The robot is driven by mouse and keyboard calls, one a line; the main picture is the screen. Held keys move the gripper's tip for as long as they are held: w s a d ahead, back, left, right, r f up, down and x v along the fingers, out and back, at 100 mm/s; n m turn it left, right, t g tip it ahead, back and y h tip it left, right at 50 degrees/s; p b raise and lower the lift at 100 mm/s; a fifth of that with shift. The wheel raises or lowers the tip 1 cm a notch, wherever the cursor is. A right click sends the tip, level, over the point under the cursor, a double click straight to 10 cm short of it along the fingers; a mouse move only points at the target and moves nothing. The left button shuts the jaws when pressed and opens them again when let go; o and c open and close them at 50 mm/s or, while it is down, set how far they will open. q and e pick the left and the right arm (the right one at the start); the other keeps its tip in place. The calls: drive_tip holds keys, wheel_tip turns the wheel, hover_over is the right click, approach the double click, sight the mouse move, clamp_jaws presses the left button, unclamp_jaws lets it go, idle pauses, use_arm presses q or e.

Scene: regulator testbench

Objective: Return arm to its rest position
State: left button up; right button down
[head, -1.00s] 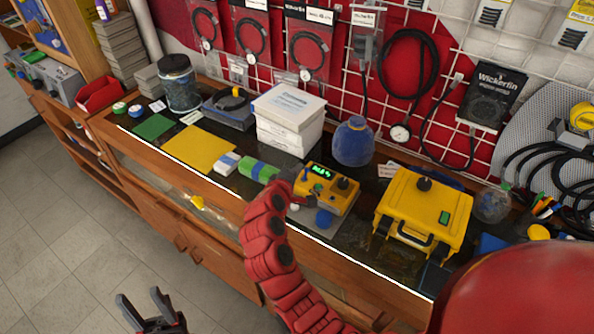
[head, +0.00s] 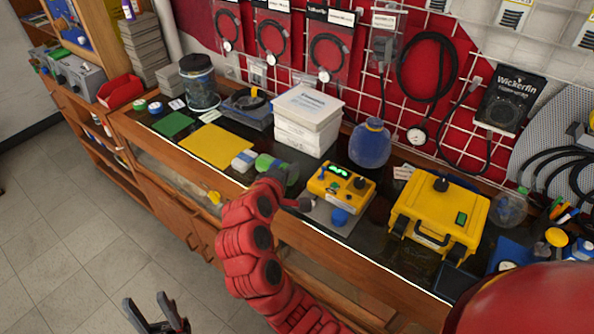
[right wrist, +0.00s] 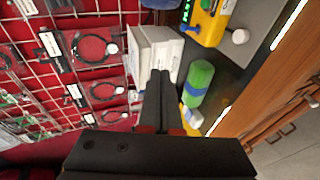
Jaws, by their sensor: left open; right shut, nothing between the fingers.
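My right arm (head: 250,235), red and segmented, rises from the bottom middle of the head view and reaches over the counter's front edge. Its gripper is mostly hidden behind the arm there. In the right wrist view the right gripper (right wrist: 160,76) is shut and empty, its dark fingers together. Beyond them are a green and blue cylinder (right wrist: 199,82) and white boxes (right wrist: 155,50); I see no contact. My left gripper (head: 154,302) is open and empty at the bottom left of the head view, over the floor in front of the cabinet.
The counter holds a yellow tester (head: 340,186) with a green display, a yellow case (head: 437,215), a blue round container (head: 370,144), stacked white boxes (head: 307,119) and a yellow mat (head: 217,146). A wall grid with hanging gauges stands behind. Floor (head: 60,250) at left is clear.

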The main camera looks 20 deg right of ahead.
drive_tip(key=shift+s+r, duration=0.1)
drive_tip(key=shift+s, duration=0.05)
idle(0.3)
